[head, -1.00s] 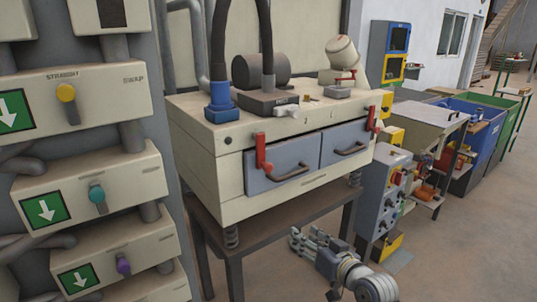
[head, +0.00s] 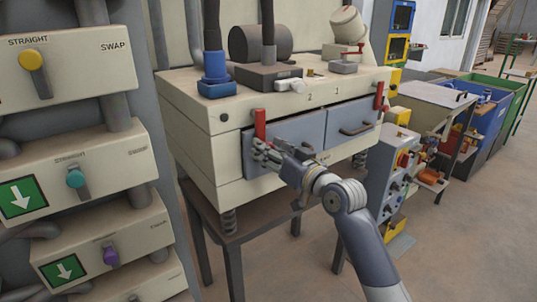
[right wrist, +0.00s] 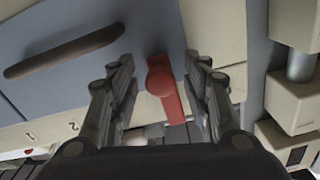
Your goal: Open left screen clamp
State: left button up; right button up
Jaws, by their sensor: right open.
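The left screen clamp is a red lever (head: 260,124) at the left edge of the left blue-grey screen drawer (head: 240,158) on the cream machine. It stands upright in the head view, and its lower part is hidden behind my right gripper (head: 268,152). In the right wrist view the red clamp (right wrist: 162,84) lies between the two fingers of my right gripper (right wrist: 165,90), which are open with a gap on both sides of it. A second red clamp (head: 379,97) is at the right end of the right drawer (head: 345,122). My left gripper is not in view.
A cream panel with knobs (head: 70,75) stands close on the left. A grey control box (head: 385,180) stands right of the machine, near my right arm. The machine rests on a dark stand (head: 262,208). Open floor lies at front right.

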jog(key=shift+w+a, duration=0.25)
jog(key=shift+w, duration=0.1)
jog(key=shift+c, duration=0.3)
jog(key=shift+s+r, duration=0.1)
grip_shut()
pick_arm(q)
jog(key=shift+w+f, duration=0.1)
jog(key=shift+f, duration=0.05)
